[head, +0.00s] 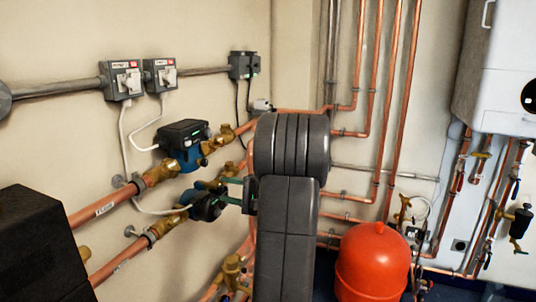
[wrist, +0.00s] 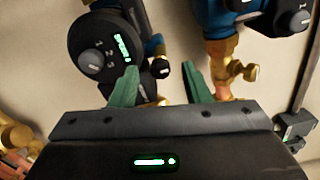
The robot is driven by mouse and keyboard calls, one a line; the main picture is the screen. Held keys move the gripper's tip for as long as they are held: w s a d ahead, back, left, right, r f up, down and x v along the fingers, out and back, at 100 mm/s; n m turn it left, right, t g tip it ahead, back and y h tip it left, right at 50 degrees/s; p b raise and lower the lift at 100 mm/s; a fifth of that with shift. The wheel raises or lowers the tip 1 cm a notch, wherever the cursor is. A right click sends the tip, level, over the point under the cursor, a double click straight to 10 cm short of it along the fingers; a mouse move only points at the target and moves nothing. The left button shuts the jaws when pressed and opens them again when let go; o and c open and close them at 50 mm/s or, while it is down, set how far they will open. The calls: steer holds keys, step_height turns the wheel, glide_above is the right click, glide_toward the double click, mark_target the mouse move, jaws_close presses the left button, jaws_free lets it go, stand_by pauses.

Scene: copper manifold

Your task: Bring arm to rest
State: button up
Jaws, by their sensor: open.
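My gripper (wrist: 161,80) has two green fingers, which stand apart with nothing held between them in the wrist view. In the head view my gripper (head: 230,191) is at the right side of the lower pump (head: 205,207), close to its dark round head. The wrist view shows a pump's dark round face (wrist: 100,45) with a grey knob and a lit green display, just beyond the left finger. I cannot tell whether the finger touches it. My dark arm links cover the middle of the head view and hide part of the pipes behind.
A blue upper pump (head: 184,143) sits on copper pipe with brass valves. Two switch boxes (head: 121,80) hang above it with white cables. A red tank (head: 372,262) stands right of my arm, and a white boiler (head: 506,75) hangs at upper right. Vertical copper pipes (head: 375,90) line the wall.

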steer(key=shift+r+m+p, duration=0.2)
steer(key=shift+m+p, duration=1.4)
steer(key=shift+p, duration=1.7)
steer(key=shift+f+m+p, duration=0.2)
steer(key=shift+m+p, duration=0.2)
steer(key=shift+p, duration=0.25)
